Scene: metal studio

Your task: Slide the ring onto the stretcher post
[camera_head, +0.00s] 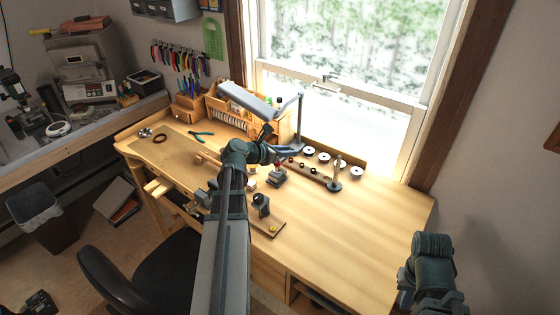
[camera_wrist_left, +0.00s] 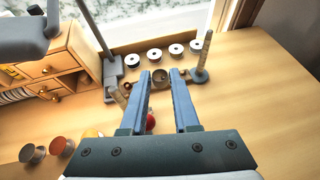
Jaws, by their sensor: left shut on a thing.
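The stretcher post (camera_head: 337,168) stands upright on a round dark base near the back of the bench. In the left wrist view the tapered post (camera_wrist_left: 204,52) is just right of my fingertips. My left gripper (camera_wrist_left: 161,76) is shut on a small brass-coloured ring (camera_wrist_left: 160,82), held between the fingertips. The ring is apart from the post, to its left. In the head view my left gripper (camera_head: 298,153) reaches over the back of the bench, left of the post; the ring cannot be made out there. Only part of my right arm shows at lower right; its fingers are hidden.
Several white-topped round tins (camera_wrist_left: 176,49) line the back ledge by the window. A lamp stand (camera_wrist_left: 110,62) and a wooden drawer unit (camera_wrist_left: 55,68) stand left of the gripper. Pliers (camera_head: 201,135) lie far left. The right of the bench (camera_head: 360,235) is clear.

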